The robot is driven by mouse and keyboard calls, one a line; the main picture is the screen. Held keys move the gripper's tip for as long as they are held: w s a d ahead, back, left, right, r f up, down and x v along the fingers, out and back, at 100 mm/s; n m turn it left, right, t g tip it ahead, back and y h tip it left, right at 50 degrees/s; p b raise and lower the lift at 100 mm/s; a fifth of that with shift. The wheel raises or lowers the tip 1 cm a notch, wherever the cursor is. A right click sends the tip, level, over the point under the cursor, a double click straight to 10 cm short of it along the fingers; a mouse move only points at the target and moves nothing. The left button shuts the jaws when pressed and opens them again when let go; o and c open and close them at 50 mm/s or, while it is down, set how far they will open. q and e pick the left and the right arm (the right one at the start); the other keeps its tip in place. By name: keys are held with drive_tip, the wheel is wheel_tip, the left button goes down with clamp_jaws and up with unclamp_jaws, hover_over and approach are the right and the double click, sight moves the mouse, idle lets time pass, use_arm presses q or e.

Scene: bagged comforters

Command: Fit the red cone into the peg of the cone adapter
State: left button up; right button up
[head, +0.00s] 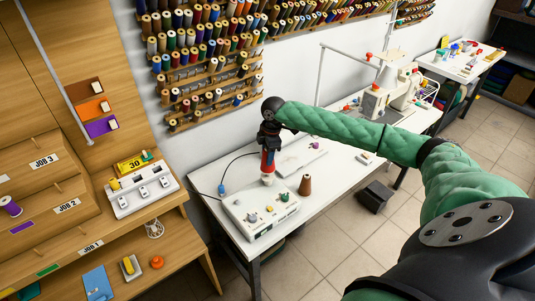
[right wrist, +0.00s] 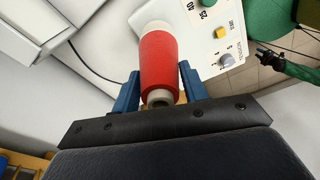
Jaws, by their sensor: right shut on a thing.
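The red cone (head: 268,162) is upright in my right gripper (head: 269,146), above the back of a white box (head: 250,222) on the white table. In the right wrist view the red cone (right wrist: 158,62) sits between the blue fingers of my right gripper (right wrist: 160,92), which is shut on it. A pale piece (head: 267,179) shows just below the cone, at the box; I cannot tell if it is the cone adapter or the cone's own end. Any peg is hidden, and so is whether the cone touches it. My left gripper is out of view.
A brown cone (head: 305,185) stands on the table right of the box. The box carries small knobs, one of them yellow (right wrist: 220,32). A thread rack (head: 205,50) hangs on the wall behind. A sewing machine (head: 400,90) stands farther right. A wooden bench (head: 165,240) is at the left.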

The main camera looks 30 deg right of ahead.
drive_tip(key=shift+f+b, duration=0.3)
drive_tip(key=shift+f, duration=1.65)
idle(1.3)
drive_tip(key=o, duration=1.8)
drive_tip(key=shift+r, duration=0.2)
drive_tip(key=shift+s+d+r+p, duration=0.1)
drive_tip(key=shift+d+r+p, duration=0.05)
drive_tip(key=shift+r+p, duration=1.45)
drive_tip(key=shift+d+r+p, duration=0.15)
drive_tip(key=shift+r+p, duration=1.2)
drive_tip(key=shift+r, duration=0.35)
drive_tip(key=r+b, duration=0.1)
drive_tip(key=r, duration=0.1)
drive_tip(key=r+b, duration=0.1)
drive_tip(key=r, duration=0.1)
drive_tip(key=r+b, duration=0.1)
drive_tip(key=r, duration=0.1)
drive_tip(key=shift+d+r+b, duration=0.15)
drive_tip(key=shift+d+b, duration=0.2)
drive_tip(key=shift+d, duration=0.05)
drive_tip(key=shift+s+r, duration=0.15)
drive_tip(key=shift+r, duration=0.55)
